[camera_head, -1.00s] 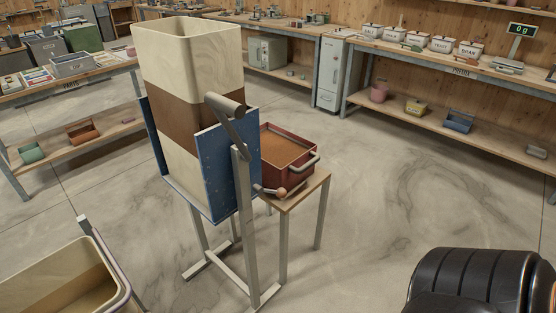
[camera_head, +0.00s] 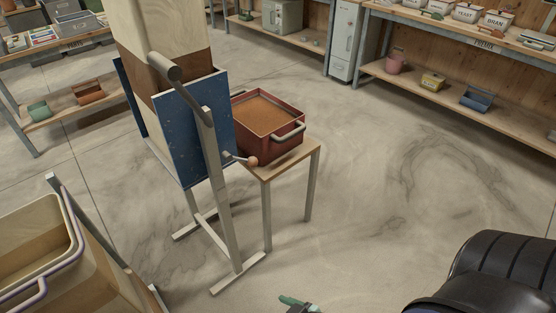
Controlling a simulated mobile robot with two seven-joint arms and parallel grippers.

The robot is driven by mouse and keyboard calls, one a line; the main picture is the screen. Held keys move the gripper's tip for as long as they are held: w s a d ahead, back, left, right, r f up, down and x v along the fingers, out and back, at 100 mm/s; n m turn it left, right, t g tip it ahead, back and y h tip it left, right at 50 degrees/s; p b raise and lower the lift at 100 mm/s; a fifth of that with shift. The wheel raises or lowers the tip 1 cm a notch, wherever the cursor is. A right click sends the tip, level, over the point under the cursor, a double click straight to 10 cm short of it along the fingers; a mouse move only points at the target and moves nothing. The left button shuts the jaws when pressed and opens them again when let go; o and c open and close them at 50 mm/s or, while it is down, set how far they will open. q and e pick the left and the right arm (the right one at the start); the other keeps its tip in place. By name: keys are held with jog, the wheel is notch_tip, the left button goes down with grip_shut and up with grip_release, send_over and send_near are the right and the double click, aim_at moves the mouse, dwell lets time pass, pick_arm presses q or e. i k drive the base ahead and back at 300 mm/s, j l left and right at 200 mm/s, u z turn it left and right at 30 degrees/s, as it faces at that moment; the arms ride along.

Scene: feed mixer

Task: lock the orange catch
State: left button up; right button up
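I cannot make out an orange catch for certain. A lever with an orange-brown ball knob (camera_head: 250,161) sticks out low on the right side of the feed mixer, beside its blue panel (camera_head: 192,135). The mixer has a tall cream-and-brown hopper (camera_head: 160,30), cut off by the top edge, and a grey crank handle (camera_head: 176,74). A red bin (camera_head: 268,138) full of brown feed stands on a small wooden table (camera_head: 290,158) to its right. Neither of my grippers can be made out.
A cream tub (camera_head: 30,235) with a pale rim fills the lower left. A small green-and-dark piece (camera_head: 294,302) shows at the bottom edge; I cannot tell what it is. Shelved benches line the back (camera_head: 450,40) and left (camera_head: 60,42). The floor right of the small table is clear.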

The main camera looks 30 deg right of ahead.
aim_at(252, 162)
jog(key=k+l+z, duration=0.1)
jog(key=l, duration=0.3)
jog(key=k+l, duration=0.1)
jog(key=l, duration=0.35)
jog(key=k+l+z, duration=0.15)
jog(key=l, duration=0.3)
